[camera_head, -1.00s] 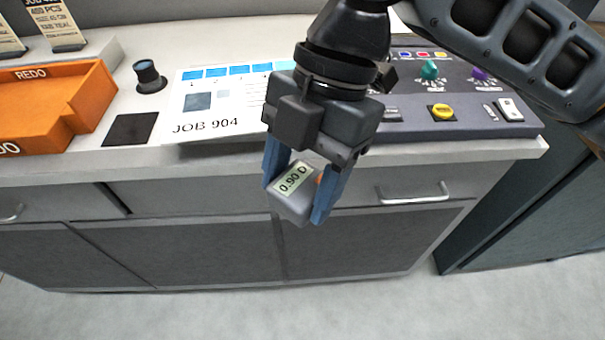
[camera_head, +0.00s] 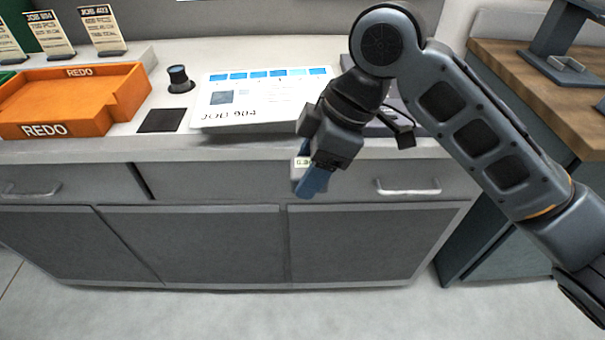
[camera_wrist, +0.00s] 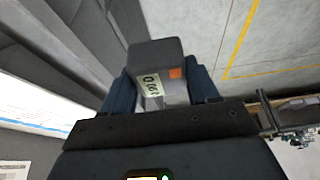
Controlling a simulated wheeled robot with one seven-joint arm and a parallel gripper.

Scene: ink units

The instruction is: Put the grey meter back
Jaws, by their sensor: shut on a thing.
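The grey meter (camera_head: 299,172) is a small grey block with a pale display, partly hidden behind my fingers in the head view. In the wrist view the meter (camera_wrist: 157,55) sits between the two blue fingers, with its display and an orange patch showing. My gripper (camera_head: 312,183) is shut on the meter and holds it in the air in front of the counter's front edge, before the drawers. A black square pad (camera_head: 161,120) lies bare on the counter, left of the printed sheet; I cannot tell if it is the meter's place.
An orange REDO tray (camera_head: 75,95) stands at the left of the counter. A dark loupe-like cylinder (camera_head: 179,78) stands behind the pad. The JOB 904 sheet (camera_head: 258,97) lies in the middle. A wooden-topped table (camera_head: 540,85) stands at the right.

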